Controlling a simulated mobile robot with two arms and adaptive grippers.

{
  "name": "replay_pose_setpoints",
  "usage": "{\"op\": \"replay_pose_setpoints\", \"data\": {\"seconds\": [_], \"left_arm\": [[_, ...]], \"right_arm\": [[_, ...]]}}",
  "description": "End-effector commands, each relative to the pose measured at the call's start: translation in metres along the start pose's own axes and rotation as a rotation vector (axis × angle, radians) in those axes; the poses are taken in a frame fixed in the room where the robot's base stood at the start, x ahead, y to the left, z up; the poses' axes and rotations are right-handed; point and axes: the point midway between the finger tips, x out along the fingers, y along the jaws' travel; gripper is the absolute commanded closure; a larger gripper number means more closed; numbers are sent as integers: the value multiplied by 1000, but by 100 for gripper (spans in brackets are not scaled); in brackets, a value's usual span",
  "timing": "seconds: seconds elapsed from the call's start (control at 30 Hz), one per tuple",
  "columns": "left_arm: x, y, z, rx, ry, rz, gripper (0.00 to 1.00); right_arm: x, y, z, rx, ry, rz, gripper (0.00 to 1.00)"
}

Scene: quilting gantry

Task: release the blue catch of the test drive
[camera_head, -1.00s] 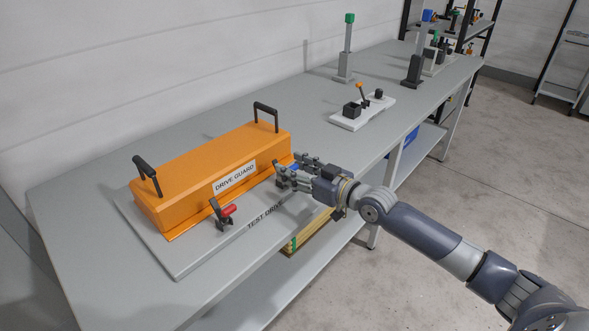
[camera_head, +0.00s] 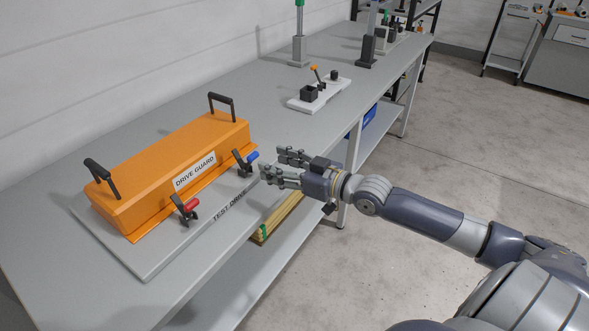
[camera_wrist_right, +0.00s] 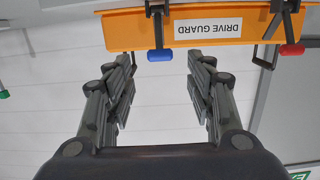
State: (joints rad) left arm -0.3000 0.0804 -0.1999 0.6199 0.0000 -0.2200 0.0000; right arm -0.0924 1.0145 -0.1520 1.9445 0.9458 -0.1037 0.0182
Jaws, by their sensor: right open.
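The orange drive guard (camera_head: 150,190) sits on the grey test drive plate (camera_head: 150,265) on the bench. The blue catch (camera_head: 252,156) is at the guard's right front corner, its blue grip beside a dark lever. In the right wrist view the blue catch (camera_wrist_right: 160,55) lies ahead, between the directions of the two fingers. My right gripper (camera_head: 273,164) is open and empty, just right of the blue catch and apart from it. I cannot tell whether the catch is latched. My left gripper is not in view.
A red catch (camera_head: 190,206) stands at the guard's left front; it also shows in the right wrist view (camera_wrist_right: 291,49). Black handles (camera_head: 222,104) rise from the guard. Bare bench lies between.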

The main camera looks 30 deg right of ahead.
Motion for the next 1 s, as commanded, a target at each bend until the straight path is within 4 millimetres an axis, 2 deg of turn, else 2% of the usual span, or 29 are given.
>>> {"op": "replay_pose_setpoints", "data": {"seconds": [0.2, 0.43, 1.0], "left_arm": [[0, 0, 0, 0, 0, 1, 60], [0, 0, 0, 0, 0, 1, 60], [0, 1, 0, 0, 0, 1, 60]], "right_arm": [[-23, 0, 2, 0, -4, 0, 50], [-39, 0, 2, 2, -3, 1, 50], [-46, 0, 0, 1, 0, 1, 50]]}}
